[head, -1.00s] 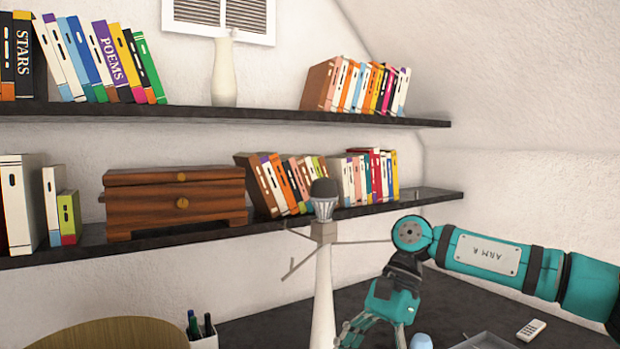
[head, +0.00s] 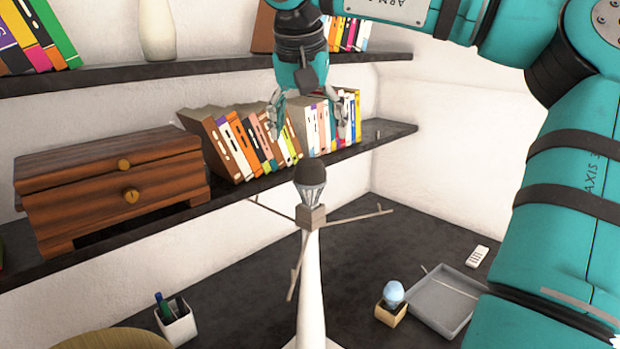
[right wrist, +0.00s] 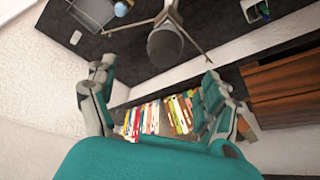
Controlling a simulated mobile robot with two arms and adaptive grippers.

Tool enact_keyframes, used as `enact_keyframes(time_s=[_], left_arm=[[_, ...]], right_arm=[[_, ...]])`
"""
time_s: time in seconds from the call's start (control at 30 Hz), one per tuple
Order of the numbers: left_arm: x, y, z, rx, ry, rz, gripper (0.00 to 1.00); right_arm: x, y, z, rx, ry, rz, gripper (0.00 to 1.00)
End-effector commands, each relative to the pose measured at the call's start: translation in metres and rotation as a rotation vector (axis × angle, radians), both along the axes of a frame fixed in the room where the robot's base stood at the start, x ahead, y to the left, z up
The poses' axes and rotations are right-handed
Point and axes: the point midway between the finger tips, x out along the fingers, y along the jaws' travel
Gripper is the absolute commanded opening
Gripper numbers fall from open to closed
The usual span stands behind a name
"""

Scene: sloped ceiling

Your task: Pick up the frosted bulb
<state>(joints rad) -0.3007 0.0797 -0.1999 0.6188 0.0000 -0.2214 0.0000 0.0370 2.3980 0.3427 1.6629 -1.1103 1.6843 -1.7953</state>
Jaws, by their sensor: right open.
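A pale blue rounded bulb (head: 393,293) sits in a small wooden holder (head: 390,314) on the dark desk; it also shows at the top of the right wrist view (right wrist: 120,9). A second bulb with a dark dome and pale ribbed collar (head: 310,180) stands upright on top of a white stand (head: 311,285) with thin branching arms; its dome shows in the right wrist view (right wrist: 165,46). My right gripper (head: 308,114) is open and empty, pointing down, above the dark-domed bulb in the head view. It is well away from the pale blue bulb. My left gripper is out of view.
A grey tray (head: 440,302) lies beside the wooden holder, with a white remote (head: 478,257) behind it. A pen cup (head: 177,322) stands at the left. Shelves with books (head: 238,145) and a wooden chest (head: 115,185) line the wall.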

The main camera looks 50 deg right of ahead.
Motion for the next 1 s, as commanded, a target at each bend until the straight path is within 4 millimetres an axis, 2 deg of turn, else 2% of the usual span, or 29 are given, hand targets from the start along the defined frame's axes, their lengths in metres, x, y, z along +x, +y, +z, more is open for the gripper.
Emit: enact_keyframes(time_s=[0.2,0.47,0.67,0.8,1.0], left_arm=[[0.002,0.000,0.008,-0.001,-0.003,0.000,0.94],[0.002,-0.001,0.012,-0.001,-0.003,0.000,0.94],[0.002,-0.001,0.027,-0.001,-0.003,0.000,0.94],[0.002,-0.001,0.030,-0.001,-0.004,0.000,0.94],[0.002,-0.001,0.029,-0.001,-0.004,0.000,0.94]], right_arm=[[0.008,-0.015,-0.038,0.004,0.003,0.000,0.84],[0.012,-0.021,-0.056,0.002,0.002,0.001,0.84],[0.015,-0.026,-0.083,0.005,0.003,0.002,0.84],[0.019,-0.032,-0.099,0.003,0.001,0.000,0.84],[0.019,-0.034,-0.103,0.002,0.000,-0.002,0.84]])
